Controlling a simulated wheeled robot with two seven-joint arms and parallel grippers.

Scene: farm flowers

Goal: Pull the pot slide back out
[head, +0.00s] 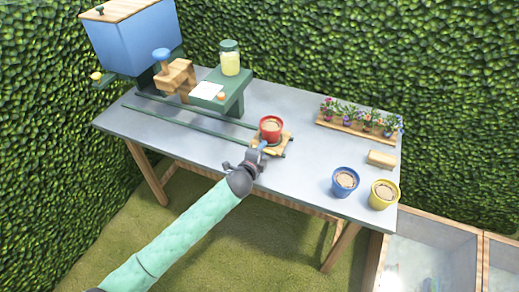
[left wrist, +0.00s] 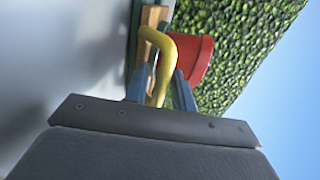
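The pot slide (head: 257,148) is a small wooden carriage at the right end of two green rails on the grey table. It carries an upright red pot (head: 270,128) filled with brown soil. My left gripper (head: 261,152) is at the front edge of the slide. In the left wrist view, the slide's bent yellow handle (left wrist: 160,75) lies between my two blue fingers (left wrist: 161,86). I cannot tell whether both fingers press on it. Part of the red pot (left wrist: 199,60) shows just beyond the fingers. My right gripper is not in view.
The green rails (head: 180,122) run left past a green stand (head: 236,97) and a blue bin (head: 133,42). A blue pot (head: 344,186) and a yellow pot (head: 383,197) stand at the right. A flower tray (head: 345,128) lies at the back.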

